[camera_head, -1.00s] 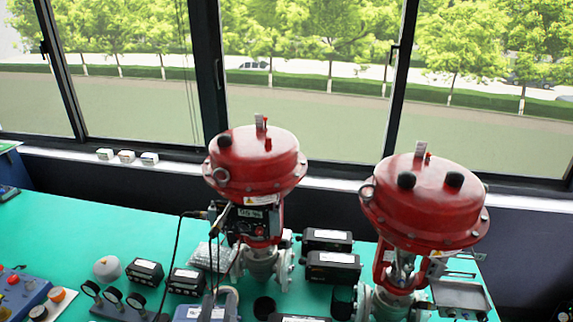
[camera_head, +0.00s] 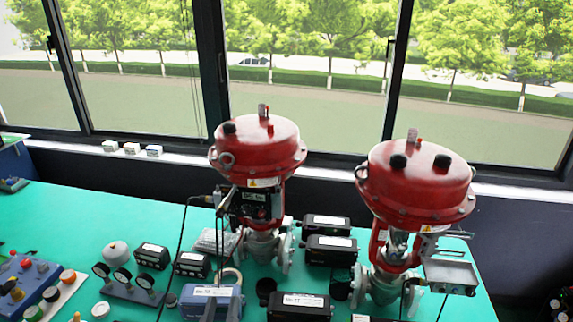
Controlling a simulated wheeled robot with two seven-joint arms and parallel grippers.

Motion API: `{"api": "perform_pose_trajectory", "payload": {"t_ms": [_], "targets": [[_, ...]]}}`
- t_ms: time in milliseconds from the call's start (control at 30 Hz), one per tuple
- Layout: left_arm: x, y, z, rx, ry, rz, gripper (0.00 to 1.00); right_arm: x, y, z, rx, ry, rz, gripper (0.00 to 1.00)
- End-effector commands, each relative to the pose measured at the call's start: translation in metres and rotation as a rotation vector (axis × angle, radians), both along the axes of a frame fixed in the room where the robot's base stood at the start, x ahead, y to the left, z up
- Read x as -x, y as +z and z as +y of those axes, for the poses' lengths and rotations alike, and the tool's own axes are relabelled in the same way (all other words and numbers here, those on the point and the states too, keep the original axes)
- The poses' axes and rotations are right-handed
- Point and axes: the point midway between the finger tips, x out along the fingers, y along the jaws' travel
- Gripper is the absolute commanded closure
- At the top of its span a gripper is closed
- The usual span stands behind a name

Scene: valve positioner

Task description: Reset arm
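Neither of my grippers can be made out in the head view, and my arms do not show. Two red valve actuators stand upright on the green bench (camera_head: 60,220). The left red actuator (camera_head: 258,148) carries a dark positioner (camera_head: 255,205) on its front, with black cables hanging down. The right red actuator (camera_head: 416,185) has two black caps on top and a grey metal bracket (camera_head: 452,275) at its right side.
Black boxes (camera_head: 330,248), a blue-grey device (camera_head: 210,303) and a gauge block (camera_head: 130,288) crowd the front of the bench. A control box (camera_head: 28,285) with knobs stands at left. The bench's left rear is clear. Windows line the back.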

Motion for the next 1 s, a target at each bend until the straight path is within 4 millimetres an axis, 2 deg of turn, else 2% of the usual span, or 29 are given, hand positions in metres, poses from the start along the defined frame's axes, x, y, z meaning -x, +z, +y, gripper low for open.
{"api": "perform_pose_trajectory", "payload": {"t_ms": [267, 367, 533, 667, 800, 1000], "targets": [[0.003, -0.029, -0.002, -0.069, -0.044, 0.15, 0.64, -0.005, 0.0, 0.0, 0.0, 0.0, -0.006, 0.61], [0.007, -0.045, -0.003, -0.104, -0.064, 0.229, 0.64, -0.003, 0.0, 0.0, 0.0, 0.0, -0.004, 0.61], [0.024, -0.083, 0.001, -0.191, -0.11, 0.428, 0.64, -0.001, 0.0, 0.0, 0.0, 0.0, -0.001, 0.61], [0.049, -0.12, 0.01, -0.274, -0.147, 0.624, 0.64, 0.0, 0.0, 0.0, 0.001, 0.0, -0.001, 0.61], [0.086, -0.153, 0.025, -0.359, -0.179, 0.835, 0.64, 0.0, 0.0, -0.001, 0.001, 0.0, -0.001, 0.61], [0.141, -0.184, 0.049, -0.451, -0.205, 1.095, 0.64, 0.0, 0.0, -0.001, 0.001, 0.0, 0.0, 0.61]]}}
